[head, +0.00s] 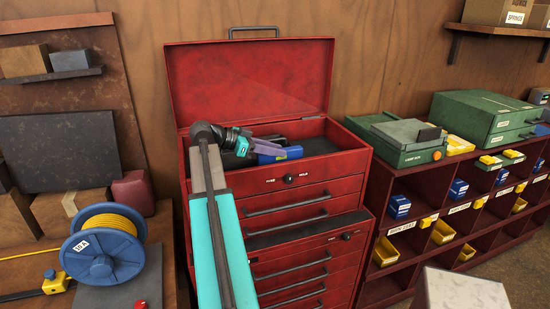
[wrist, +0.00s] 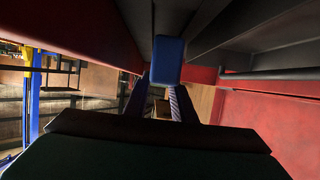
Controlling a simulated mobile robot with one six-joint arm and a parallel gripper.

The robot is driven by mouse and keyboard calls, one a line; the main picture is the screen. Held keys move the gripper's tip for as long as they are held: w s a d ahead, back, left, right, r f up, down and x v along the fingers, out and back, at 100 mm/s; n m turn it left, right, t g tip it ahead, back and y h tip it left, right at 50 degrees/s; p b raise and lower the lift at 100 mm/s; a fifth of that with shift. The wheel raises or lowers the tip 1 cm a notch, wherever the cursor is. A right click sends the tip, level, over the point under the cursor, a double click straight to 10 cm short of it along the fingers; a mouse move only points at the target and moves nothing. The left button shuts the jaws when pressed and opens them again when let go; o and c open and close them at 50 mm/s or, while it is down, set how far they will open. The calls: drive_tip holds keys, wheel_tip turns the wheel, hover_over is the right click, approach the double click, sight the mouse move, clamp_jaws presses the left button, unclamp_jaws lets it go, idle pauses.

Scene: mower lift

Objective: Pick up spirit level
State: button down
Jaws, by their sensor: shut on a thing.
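My gripper (head: 280,153) is inside the open top of the red tool chest, near its front rim. It is shut on a blue block-like thing (head: 293,152), which I take to be the spirit level. In the wrist view my gripper's two fingers (wrist: 165,88) reach forward, and the blue thing (wrist: 168,58) shows end-on between their tips. Its full length and any vials are hidden. I cannot tell whether it touches the tray floor.
The red tool chest (head: 300,205) has its lid (head: 250,80) raised behind my arm. A dark item (head: 305,115) lies at the back of the tray. A green case (head: 410,140) stands to the right. A blue cable reel (head: 100,255) is at left.

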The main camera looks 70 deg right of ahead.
drive_tip(key=shift+r+b, duration=1.1)
drive_tip(key=shift+r, duration=2.45)
drive_tip(key=shift+s, duration=0.1)
